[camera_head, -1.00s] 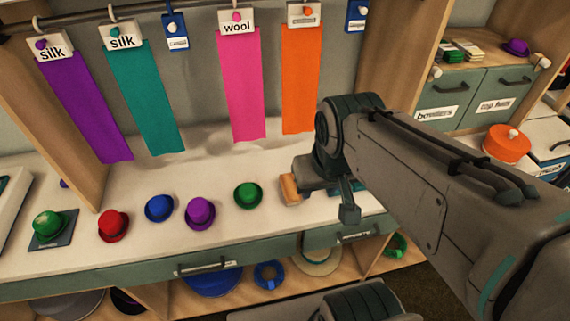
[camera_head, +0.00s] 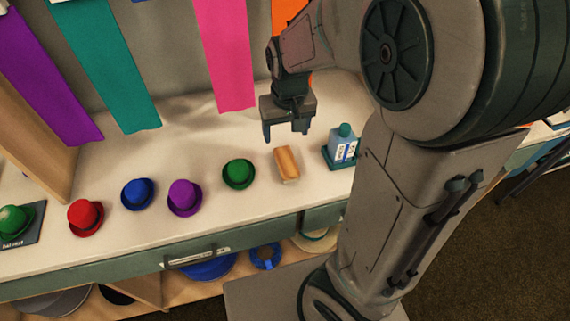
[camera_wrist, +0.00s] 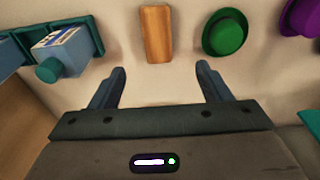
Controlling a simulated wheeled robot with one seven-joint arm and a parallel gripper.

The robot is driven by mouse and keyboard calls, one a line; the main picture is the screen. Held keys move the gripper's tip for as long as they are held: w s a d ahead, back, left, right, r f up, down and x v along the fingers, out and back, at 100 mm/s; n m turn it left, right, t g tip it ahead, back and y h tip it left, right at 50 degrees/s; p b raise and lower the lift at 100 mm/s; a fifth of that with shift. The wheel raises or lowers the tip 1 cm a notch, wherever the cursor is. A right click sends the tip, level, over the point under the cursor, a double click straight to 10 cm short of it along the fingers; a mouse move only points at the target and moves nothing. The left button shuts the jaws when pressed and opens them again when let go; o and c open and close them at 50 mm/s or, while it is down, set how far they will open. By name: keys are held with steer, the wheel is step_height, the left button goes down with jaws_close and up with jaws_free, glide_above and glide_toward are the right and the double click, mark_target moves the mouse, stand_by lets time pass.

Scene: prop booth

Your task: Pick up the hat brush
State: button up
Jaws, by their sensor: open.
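The hat brush (camera_head: 287,164) is a small block with an orange-brown wooden top, lying on the white counter between a green hat and a blue bottle. In the wrist view the brush (camera_wrist: 155,34) lies ahead of my fingers, a little left of the middle of the gap, apart from both. My gripper (camera_head: 287,137) is open and empty, hanging above the counter just behind the brush in the head view. It also shows in the wrist view (camera_wrist: 161,80), with its two fingers spread wide. Nothing hides the brush.
A green hat (camera_head: 239,173) stands close left of the brush, with purple (camera_head: 184,196), blue (camera_head: 138,193) and red (camera_head: 86,216) hats further left. A blue bottle (camera_head: 342,146) on a green tray stands right. Ribbons, including a pink one (camera_head: 226,60), hang behind.

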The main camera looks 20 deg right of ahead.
steer(key=b, duration=0.2)
glide_toward(286, 159)
steer(key=f, duration=0.5)
steer(key=shift+w+a, duration=0.15)
steer(key=shift+w, duration=0.15)
steer(key=f, duration=0.5)
steer(key=shift+w+f+b, duration=0.1)
steer(key=shift+w+b, duration=0.15)
steer(key=shift+b, duration=0.15)
steer(key=c, duration=1.1)
